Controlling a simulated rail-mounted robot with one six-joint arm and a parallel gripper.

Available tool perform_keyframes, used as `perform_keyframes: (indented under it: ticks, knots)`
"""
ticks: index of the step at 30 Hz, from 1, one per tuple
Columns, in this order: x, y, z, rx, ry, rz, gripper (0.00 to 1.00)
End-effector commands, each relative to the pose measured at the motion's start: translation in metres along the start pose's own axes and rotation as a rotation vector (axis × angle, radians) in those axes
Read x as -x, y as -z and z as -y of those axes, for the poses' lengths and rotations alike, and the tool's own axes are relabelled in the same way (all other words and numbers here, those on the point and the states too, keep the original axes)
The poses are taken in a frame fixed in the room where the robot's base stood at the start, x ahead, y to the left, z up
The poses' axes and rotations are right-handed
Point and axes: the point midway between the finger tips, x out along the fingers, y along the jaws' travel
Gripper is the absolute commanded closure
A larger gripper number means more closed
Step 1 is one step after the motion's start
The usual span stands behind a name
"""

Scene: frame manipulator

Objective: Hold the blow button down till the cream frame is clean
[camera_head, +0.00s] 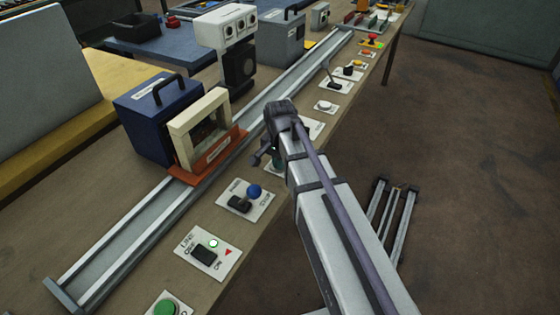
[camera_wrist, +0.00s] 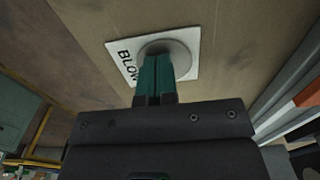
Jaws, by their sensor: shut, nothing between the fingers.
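The cream frame (camera_head: 185,150) stands upright on an orange carrier (camera_head: 212,163) on the rail, in front of a blue box with a black handle (camera_head: 150,115). The inside of the frame looks dark; any dirt on it is too small to tell. In the wrist view, the blow button (camera_wrist: 182,58) is a round grey button on a white plate (camera_wrist: 122,48) lettered BLOW. My gripper (camera_wrist: 154,62) has its teal fingers shut, with nothing between them. Its tips overlap the button and appear to be on it; how far it is pressed is hidden. My gripper also shows in the head view (camera_head: 277,160).
A metal rail (camera_head: 110,250) runs along the table. Near its front edge are a rotary switch plate with a blue button (camera_head: 254,191), a line switch with a lit green lamp (camera_head: 213,243), and a green button (camera_head: 165,307). A white-headed device (camera_head: 228,28) stands farther back.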

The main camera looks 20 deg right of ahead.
Motion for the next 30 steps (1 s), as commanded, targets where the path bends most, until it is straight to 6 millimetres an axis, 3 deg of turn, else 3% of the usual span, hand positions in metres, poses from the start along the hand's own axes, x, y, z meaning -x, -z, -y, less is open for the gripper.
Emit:
perform_keyframes:
  ticks: [1, 17, 23, 30]
  knots:
    - [-0.007, -0.005, -0.005, 0.0, -0.009, 0.008, 1.0]
    - [-0.001, -0.005, -0.005, 0.0, -0.009, 0.008, 1.0]
    - [0.035, -0.005, -0.006, 0.0, -0.002, 0.001, 1.0]
    - [0.1, -0.004, -0.005, 0.0, 0.005, -0.005, 1.0]
